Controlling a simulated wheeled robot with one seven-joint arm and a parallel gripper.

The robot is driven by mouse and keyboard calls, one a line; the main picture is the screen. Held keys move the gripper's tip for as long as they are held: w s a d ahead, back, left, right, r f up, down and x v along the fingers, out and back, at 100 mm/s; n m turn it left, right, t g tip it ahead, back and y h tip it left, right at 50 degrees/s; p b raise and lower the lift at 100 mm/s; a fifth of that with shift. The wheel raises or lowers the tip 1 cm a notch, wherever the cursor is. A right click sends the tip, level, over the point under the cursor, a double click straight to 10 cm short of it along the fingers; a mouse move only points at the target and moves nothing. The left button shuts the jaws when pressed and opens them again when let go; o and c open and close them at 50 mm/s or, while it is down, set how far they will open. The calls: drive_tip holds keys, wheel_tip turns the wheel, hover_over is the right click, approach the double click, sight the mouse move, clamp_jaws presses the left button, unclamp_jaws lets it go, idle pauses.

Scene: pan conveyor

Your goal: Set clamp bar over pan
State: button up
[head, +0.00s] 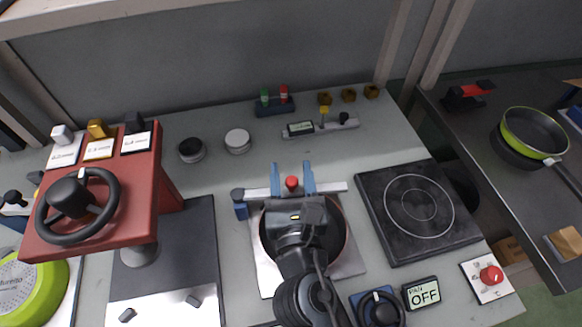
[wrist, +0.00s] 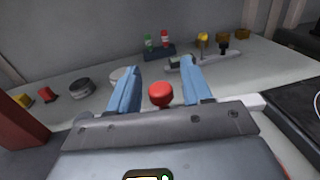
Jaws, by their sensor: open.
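The clamp bar (head: 331,187) is a pale flat bar lying across the far side of the pan, with a blue and dark pivot post (head: 240,205) at its left end. Its red knob (head: 291,183) stands up near the middle; it also shows in the wrist view (wrist: 160,95). My gripper (head: 291,170) is open, one blue finger on each side of the knob, with gaps visible in the wrist view (wrist: 160,82). The pan (head: 341,240) is dark and round on a bright metal plate (head: 353,264); my wrist hides most of it.
A red stand (head: 140,200) with a black handwheel (head: 113,190) rises at left. A black hot plate (head: 375,205) lies at right. A display reading OFF (head: 421,293) and a red button (head: 491,274) are in front. A gauge strip (head: 305,130) lies behind.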

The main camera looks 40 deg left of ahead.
drive_tip(key=shift+w+a, duration=0.3)
drive_tip(key=shift+w, duration=0.05)
clamp_jaws()
idle(0.3)
